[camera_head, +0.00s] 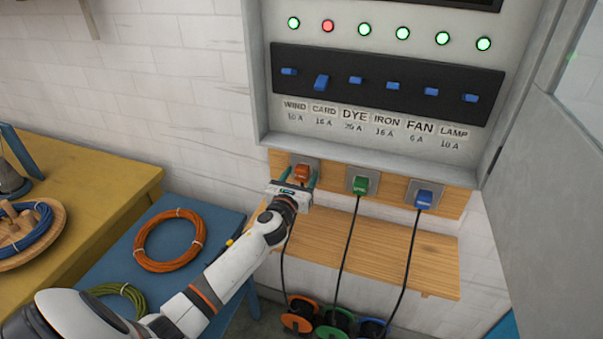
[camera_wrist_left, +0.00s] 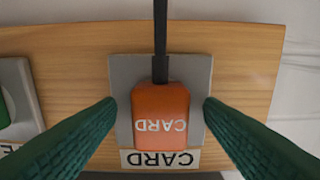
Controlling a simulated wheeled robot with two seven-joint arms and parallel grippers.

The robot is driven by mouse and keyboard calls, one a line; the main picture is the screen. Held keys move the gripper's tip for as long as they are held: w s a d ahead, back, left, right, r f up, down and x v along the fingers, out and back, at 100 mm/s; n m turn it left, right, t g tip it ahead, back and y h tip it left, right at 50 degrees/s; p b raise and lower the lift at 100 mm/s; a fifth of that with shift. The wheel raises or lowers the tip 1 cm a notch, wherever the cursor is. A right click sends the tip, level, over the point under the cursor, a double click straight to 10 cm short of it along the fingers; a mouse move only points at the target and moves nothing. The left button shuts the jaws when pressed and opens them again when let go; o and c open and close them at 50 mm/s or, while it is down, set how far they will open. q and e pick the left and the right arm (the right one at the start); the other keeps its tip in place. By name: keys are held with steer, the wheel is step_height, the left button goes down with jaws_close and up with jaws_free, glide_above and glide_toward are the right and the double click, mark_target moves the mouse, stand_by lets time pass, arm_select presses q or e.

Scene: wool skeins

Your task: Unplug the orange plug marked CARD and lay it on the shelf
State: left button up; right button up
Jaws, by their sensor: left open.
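The orange plug (camera_head: 301,172) sits in the left socket on the wooden board below the panel. In the left wrist view the plug (camera_wrist_left: 160,116) fills the middle, marked CARD upside down, over a grey socket plate (camera_wrist_left: 122,75) with a CARD label (camera_wrist_left: 160,159). My left gripper (camera_head: 299,182) is open, its green fingers on either side of the plug with a visible gap at each side. The wooden shelf (camera_head: 370,252) lies below the sockets and its top is bare except for cables crossing in front. My right gripper is not in view.
A green plug (camera_head: 360,185) and a blue plug (camera_head: 424,199) sit in the sockets to the right. Black cables hang to reels (camera_head: 335,324) below the shelf. The CARD switch (camera_head: 321,82) sits differently from the others, under a red lamp (camera_head: 328,26). The panel door (camera_head: 540,170) stands open at right.

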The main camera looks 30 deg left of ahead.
arm_select(q)
jaws_close()
stand_by(0.3)
steer(key=shift+s, duration=0.15)
steer(key=shift+p+v, duration=0.7)
steer(key=shift+v, duration=2.15)
